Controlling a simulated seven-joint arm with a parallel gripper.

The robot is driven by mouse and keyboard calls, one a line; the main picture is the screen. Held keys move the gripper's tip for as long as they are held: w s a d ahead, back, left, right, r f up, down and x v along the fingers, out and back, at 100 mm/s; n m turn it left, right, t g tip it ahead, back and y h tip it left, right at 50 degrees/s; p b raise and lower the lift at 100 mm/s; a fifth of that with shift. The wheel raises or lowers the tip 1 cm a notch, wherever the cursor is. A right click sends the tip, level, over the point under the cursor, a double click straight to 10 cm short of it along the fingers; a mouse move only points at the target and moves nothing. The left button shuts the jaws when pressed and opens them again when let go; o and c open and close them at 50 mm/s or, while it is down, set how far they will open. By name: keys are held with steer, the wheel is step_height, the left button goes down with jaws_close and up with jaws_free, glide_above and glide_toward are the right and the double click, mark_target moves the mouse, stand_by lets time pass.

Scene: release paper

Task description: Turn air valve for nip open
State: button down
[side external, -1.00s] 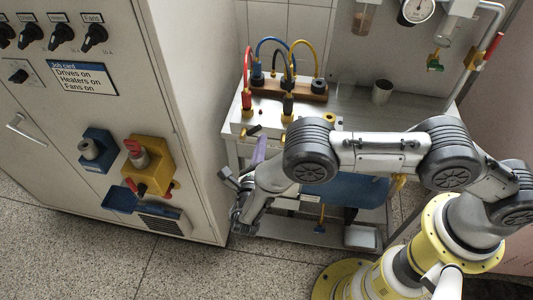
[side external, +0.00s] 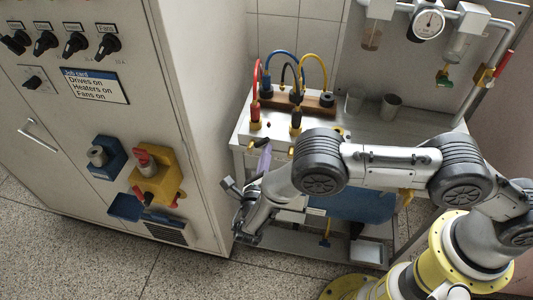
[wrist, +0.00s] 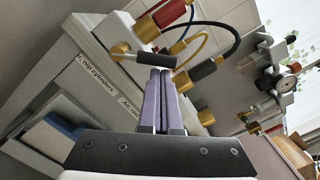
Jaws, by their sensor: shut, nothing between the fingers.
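My gripper (side external: 265,150) is at the front edge of the steel cart, its slim purple fingers shut together and empty. In the wrist view the fingertips (wrist: 162,72) lie between two brass valves, overlapping the handle ends in the picture; contact cannot be told. The left valve (wrist: 121,50) has a black lever (wrist: 147,57) pointing right toward the fingers. The right valve (wrist: 182,82) has a black lever (wrist: 205,68) slanting up and right. Below them are a label (wrist: 96,74) reading "Nip cylinders" and a second label (wrist: 132,107), partly hidden by the fingers, perhaps starting "Air".
Red, black, blue and yellow hoses (side external: 313,58) loop above the cart top (side external: 365,125). A grey cabinet (side external: 207,130) with a yellow switch box (side external: 170,180) stands left. A gauge (side external: 428,24) and a pipe with a red-handled valve (side external: 503,64) are at back right.

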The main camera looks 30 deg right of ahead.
mark_target(255, 145)
steer(key=shift+w+a+r+n, duration=0.1)
steer(key=shift+r+n, duration=0.2)
steer(key=shift+n, duration=0.3)
steer(key=n, duration=0.1)
steer(key=r+n, duration=0.1)
steer(key=shift+w+a+n, duration=0.3)
steer(key=n, duration=0.1)
steer(key=r+n, duration=0.1)
steer(key=shift+w+a+n+y, duration=0.3)
steer(key=shift+w+a+n, duration=0.1)
steer(key=shift+w+a+r, duration=0.1)
steer(key=shift+w+a, duration=0.2)
